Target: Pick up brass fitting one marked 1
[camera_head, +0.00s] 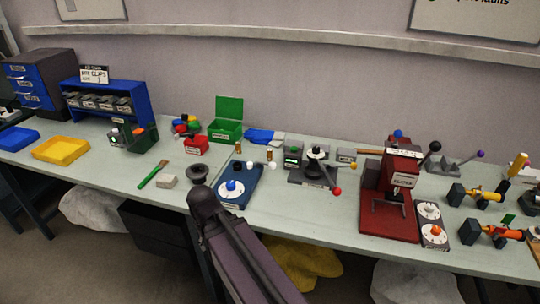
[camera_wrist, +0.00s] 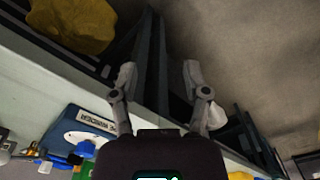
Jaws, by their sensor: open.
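Two small brass-coloured pieces stand near the blue base with a white dial: one brass piece (camera_head: 238,147) at its back left, another brass piece (camera_head: 269,156) at its back right. A further brass-coloured upright piece (camera_head: 517,165) stands at the far right of the bench. No number is legible on any of them, so I cannot tell which is fitting one. My gripper (camera_wrist: 158,78) is open and empty in the wrist view, pointing past the bench's front edge towards the floor. In the head view my arm hides part of the bench front, and the fingers cannot be made out.
The blue base (camera_head: 238,185) also shows in the wrist view (camera_wrist: 97,121), beside the bench edge. A red press (camera_head: 390,195), a green box (camera_head: 226,122) and a yellow tray (camera_head: 60,150) stand on the bench. Yellow (camera_wrist: 72,22) and white bags lie below.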

